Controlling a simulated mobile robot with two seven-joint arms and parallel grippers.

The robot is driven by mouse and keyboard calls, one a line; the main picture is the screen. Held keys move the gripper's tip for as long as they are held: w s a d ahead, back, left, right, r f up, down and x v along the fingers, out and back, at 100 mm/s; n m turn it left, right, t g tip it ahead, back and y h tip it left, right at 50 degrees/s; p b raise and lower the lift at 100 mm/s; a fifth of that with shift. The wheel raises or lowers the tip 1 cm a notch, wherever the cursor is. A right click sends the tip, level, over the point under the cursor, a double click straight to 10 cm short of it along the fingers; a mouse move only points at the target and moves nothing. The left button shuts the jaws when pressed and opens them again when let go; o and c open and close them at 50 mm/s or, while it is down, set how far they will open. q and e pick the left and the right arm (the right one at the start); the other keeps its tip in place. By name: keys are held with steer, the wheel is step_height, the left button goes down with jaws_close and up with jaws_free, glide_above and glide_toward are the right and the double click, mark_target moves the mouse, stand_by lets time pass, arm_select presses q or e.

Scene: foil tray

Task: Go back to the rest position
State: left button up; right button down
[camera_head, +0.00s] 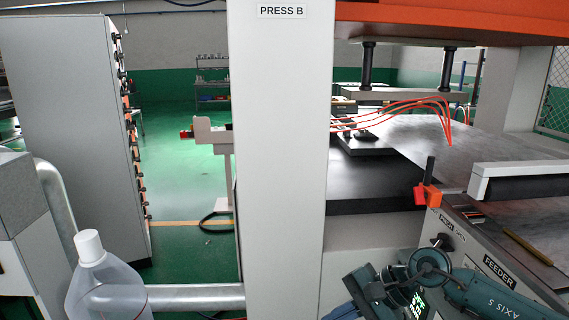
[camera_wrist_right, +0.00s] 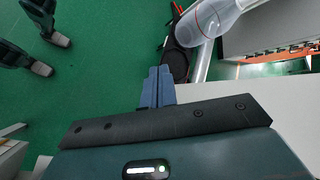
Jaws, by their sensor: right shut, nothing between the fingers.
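My right gripper (camera_wrist_right: 157,72) shows in the right wrist view with its two blue fingers side by side, shut and empty. It is over green floor, close to a translucent bottle (camera_wrist_right: 213,22) and a grey pipe (camera_wrist_right: 202,62). My left gripper shows in neither view.
A white post (camera_head: 280,150) labelled PRESS B stands in the middle. A white-capped bottle (camera_head: 105,282) is at the lower left, beside the grey pipe rail (camera_head: 195,297). A grey cabinet (camera_head: 75,120) stands at left. Open green floor (camera_head: 175,180) lies between cabinet and post.

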steer(key=s+a+r+m+t+y, duration=0.1)
steer(key=s+a+m+t+y, duration=0.25)
steer(key=m, duration=0.65)
steer(key=s+a+r+m+t+y, duration=0.1)
steer(key=a+m+t+y, duration=0.1)
steer(key=a+m+y, duration=0.6)
steer(key=s+d+f+m+t+h, duration=0.1)
steer(key=d+f+m+t+h, duration=0.45)
steer(key=m, duration=0.95)
steer(key=s+d+f+m+t+h, duration=0.1)
steer(key=d+f+m+t+h, duration=0.2)
steer(key=d+f+m+h, duration=0.85)
steer(key=s+f+m+g, duration=0.2)
steer(key=s+f+m, duration=0.2)
steer(key=s+m, duration=0.2)
steer(key=s+f+m+g+h, duration=0.1)
steer(key=s+f+m+g, duration=0.2)
steer(key=s+m, duration=0.3)
steer(key=f+m, duration=0.1)
steer(key=m, duration=0.3)
steer(key=shift+s+d+f, duration=0.2)
steer(key=shift+d+f, duration=0.05)
steer(key=shift+f, duration=0.1)
steer(key=shift+d, duration=0.1)
